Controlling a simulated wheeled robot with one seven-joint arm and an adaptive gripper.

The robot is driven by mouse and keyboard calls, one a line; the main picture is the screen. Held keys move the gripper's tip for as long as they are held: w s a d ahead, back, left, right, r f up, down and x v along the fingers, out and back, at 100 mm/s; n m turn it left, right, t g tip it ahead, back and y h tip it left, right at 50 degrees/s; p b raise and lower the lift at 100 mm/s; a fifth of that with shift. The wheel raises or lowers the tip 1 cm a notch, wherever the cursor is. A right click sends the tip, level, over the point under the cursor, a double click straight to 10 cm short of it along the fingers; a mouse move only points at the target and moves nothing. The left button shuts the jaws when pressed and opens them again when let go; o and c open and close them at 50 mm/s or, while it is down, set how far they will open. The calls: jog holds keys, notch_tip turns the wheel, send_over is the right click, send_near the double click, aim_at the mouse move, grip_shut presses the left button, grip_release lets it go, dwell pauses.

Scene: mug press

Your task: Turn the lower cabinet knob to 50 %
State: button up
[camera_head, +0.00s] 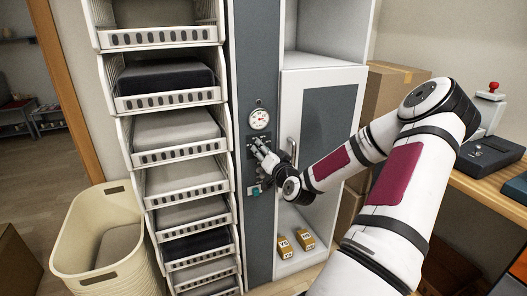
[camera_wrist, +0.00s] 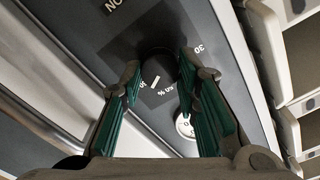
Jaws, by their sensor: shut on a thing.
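The cabinet knob (camera_wrist: 158,62) is a dark round knob with a white pointer mark on a dark plate with a percent scale. The numeral 30 is legible on the right of the plate in the wrist view. My gripper (camera_wrist: 161,68) has its green-padded fingers on both sides of the knob and is shut on it. In the head view my gripper (camera_head: 257,143) reaches the grey cabinet panel (camera_head: 257,60) just below a round white gauge (camera_head: 259,118). The fingers hide the knob there, and the exact pointer reading is unclear.
A small teal part (camera_head: 254,191) sits lower on the panel. White bins (camera_head: 178,182) stack on the left. A white cabinet door (camera_head: 322,115) with a handle is on the right. Yellow labelled blocks (camera_head: 284,246) lie on the open shelf below it.

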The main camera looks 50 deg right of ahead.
jog(key=shift+n+b, duration=1.7)
jog(key=shift+n, duration=1.9)
jog(key=o, duration=1.2)
jog(key=v, duration=1.2)
jog(key=shift+s, duration=0.1)
